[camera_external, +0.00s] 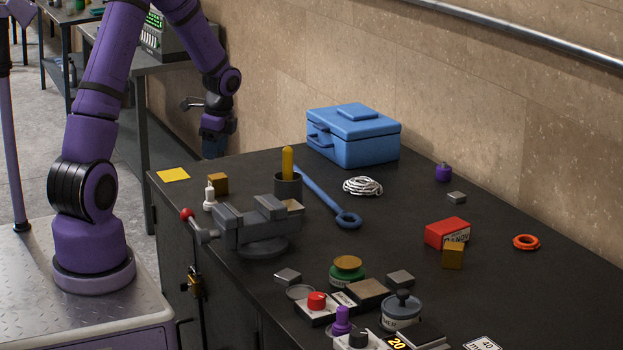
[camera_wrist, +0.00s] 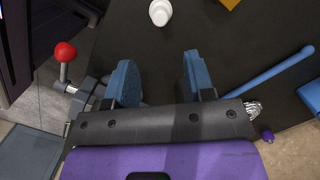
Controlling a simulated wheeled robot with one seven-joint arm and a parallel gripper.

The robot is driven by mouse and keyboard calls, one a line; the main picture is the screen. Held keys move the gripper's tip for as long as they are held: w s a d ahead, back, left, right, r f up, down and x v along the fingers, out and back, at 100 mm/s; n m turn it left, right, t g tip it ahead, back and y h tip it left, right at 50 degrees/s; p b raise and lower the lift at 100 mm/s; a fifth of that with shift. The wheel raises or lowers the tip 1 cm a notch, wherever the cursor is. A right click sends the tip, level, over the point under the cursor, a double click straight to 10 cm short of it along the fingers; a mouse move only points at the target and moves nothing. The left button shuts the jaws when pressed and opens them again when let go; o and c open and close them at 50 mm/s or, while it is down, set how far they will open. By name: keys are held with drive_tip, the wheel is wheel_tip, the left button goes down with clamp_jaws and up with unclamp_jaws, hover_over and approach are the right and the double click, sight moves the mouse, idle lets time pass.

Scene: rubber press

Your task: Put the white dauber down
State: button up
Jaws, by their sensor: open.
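The white dauber (camera_external: 209,196) stands upright on the black bench top near its left edge, just left of the vise. In the wrist view the white dauber (camera_wrist: 160,12) shows at the top edge, beyond my fingertips and apart from them. My gripper (camera_external: 214,146) is raised, up and behind the dauber in the external picture. Its two blue fingers (camera_wrist: 159,70) are spread apart with nothing between them.
The grey vise (camera_external: 255,225) with a red-knobbed handle (camera_wrist: 65,52) stands close to the dauber. A wooden block (camera_external: 218,184), a yellow note (camera_external: 173,175) and a dark cup (camera_external: 288,187) are near. A blue wrench (camera_external: 325,197) lies behind. Several items crowd the front.

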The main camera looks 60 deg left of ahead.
drive_tip(key=s+d+r+n+t, duration=0.1)
drive_tip(key=s+d+r+n, duration=0.1)
drive_tip(key=d+r, duration=0.65)
drive_tip(key=s+d+r+n+t, duration=0.2)
drive_tip(key=d+r, duration=0.6)
drive_tip(key=r, duration=0.1)
drive_tip(key=s+d+r+n+t, duration=0.1)
drive_tip(key=s+d+r+n, duration=0.1)
drive_tip(key=s+d, duration=0.4)
drive_tip(key=s+d+r+n+t+h, duration=0.1)
drive_tip(key=s+d+r, duration=0.4)
drive_tip(key=s, duration=0.5)
drive_tip(key=shift+s+d+n+t, duration=0.15)
drive_tip(key=shift+d+n+t, duration=0.55)
drive_tip(key=shift+d+n, duration=0.3)
